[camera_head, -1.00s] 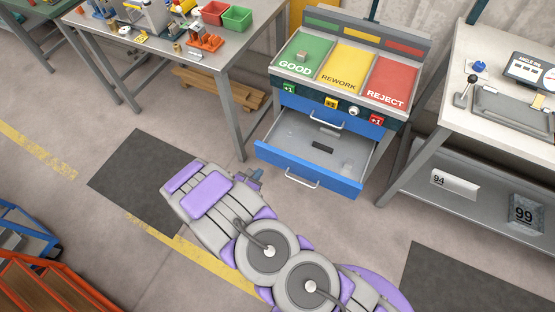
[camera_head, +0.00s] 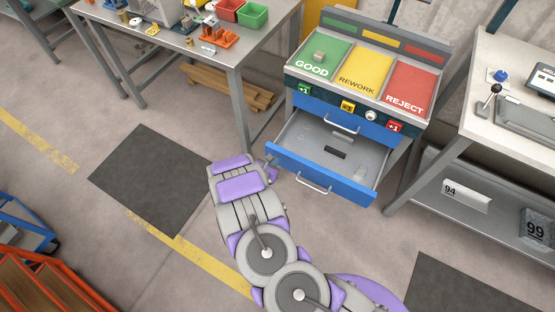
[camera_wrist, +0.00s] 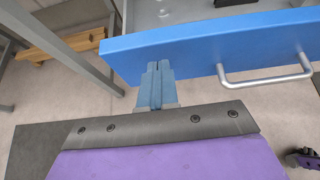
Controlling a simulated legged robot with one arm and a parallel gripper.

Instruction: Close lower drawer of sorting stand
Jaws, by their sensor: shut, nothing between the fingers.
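The sorting stand (camera_head: 292,87) has an upper blue drawer (camera_head: 365,126) that is shut. Its lower drawer (camera_head: 358,193) is pulled out, with a blue front, a silver handle (camera_head: 313,184) and dark and clear items inside. In the wrist view the lower drawer's blue front (camera_wrist: 195,47) and its handle (camera_wrist: 268,77) are close ahead. My gripper (camera_wrist: 157,68) is shut and empty, its fingertips at the drawer front left of the handle; I cannot tell whether they touch. In the head view my gripper (camera_head: 270,163) is by the drawer's left front corner.
A workbench (camera_head: 237,60) with a grey leg stands left of the stand, with wooden planks (camera_head: 225,85) beneath. Another bench (camera_head: 497,115) with a lower shelf stands at the right.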

